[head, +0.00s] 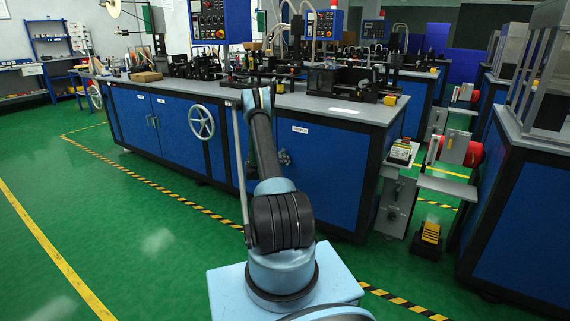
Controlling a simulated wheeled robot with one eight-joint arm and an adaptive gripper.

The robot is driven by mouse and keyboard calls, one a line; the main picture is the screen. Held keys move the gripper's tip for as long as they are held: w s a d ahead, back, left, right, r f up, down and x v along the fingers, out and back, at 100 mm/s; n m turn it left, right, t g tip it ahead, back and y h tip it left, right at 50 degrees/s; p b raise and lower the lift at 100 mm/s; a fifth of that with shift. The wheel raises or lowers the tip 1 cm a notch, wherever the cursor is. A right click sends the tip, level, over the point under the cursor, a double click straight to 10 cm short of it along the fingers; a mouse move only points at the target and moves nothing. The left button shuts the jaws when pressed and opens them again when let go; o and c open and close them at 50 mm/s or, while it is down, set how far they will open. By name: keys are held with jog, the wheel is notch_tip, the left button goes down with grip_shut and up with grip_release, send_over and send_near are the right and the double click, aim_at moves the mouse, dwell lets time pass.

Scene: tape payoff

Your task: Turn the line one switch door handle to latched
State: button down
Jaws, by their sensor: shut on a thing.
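My arm (262,145) rises from my base at the bottom centre and bends at a light-blue joint in front of the long blue bench. My gripper cannot be made out; the arm appears to hide it, so its hold does not show. I cannot identify the line one switch door or its handle for sure. Small grey-dark door handles (285,158) show on the blue bench front, just right of my arm, below a white label (300,129). Whether they are touched cannot be told.
A yellow pedal (431,233) and grey posts stand right, near another blue bench (520,220). The green floor at left is clear.

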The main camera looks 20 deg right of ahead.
jog(key=shift+w+a+f+m+t+y, duration=0.2)
jog(key=shift+w+a+m+t+y, duration=0.2)
jog(key=shift+m, duration=0.55)
jog(key=shift+w+a+f+m+t+y, duration=0.2)
jog(key=shift+w+a+m+t+y, duration=0.25)
jog(key=shift+m, duration=0.45)
jog(key=shift+w+a+f+m+t+y, duration=0.2)
jog(key=shift+w+m+t+y, duration=0.25)
jog(key=shift+m, duration=0.5)
jog(key=shift+w+a, duration=0.1)
jog(key=c, duration=1.6)
grip_release()
jog(key=v, duration=1.2)
